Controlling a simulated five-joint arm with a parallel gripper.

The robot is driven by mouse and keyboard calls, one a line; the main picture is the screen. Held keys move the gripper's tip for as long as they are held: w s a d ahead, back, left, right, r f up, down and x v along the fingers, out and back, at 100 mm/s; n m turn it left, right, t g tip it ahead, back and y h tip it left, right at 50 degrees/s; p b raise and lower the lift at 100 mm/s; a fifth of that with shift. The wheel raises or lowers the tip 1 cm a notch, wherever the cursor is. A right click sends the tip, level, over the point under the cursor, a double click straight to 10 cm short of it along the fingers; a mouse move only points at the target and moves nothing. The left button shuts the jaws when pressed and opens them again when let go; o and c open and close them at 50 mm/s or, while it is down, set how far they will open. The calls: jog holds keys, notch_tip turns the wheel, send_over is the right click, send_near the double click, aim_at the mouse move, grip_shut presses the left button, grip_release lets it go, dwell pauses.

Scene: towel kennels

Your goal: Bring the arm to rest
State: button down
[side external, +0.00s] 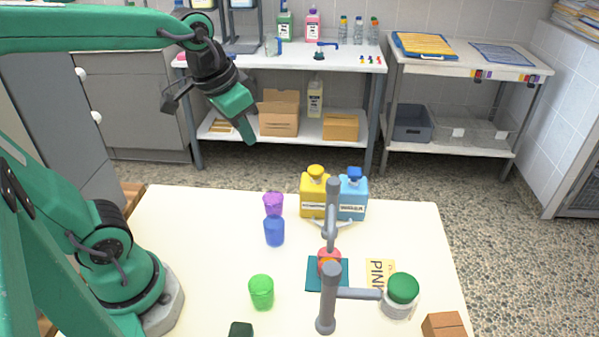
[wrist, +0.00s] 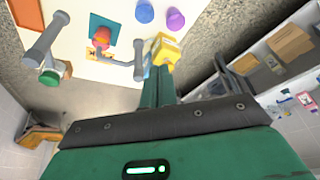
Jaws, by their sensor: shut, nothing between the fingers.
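My gripper (side external: 247,135) is raised high above the far left part of the cream table (side external: 200,270). It points down and to the right, and its green fingers are together with nothing between them. In the wrist view my gripper (wrist: 162,72) shows its two fingers side by side and shut. The fingertips are in the air, apart from the table and everything on it. The arm reaches out from its base at the left.
On the table are purple (side external: 273,203), blue (side external: 274,231) and green cups (side external: 261,291), yellow (side external: 314,195) and blue jugs (side external: 352,197), grey posts (side external: 327,300), a red item (side external: 329,258) on a teal square, and a green-lidded jar (side external: 401,295). Shelves (side external: 290,60) stand behind.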

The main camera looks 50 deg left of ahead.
jog(key=s+f+t, duration=0.1)
jog(key=s+f, duration=0.1)
jog(key=s, duration=0.3)
jog(key=shift+s+n+t, duration=0.3)
jog(key=shift+s+n, duration=0.1)
dwell(1.3)
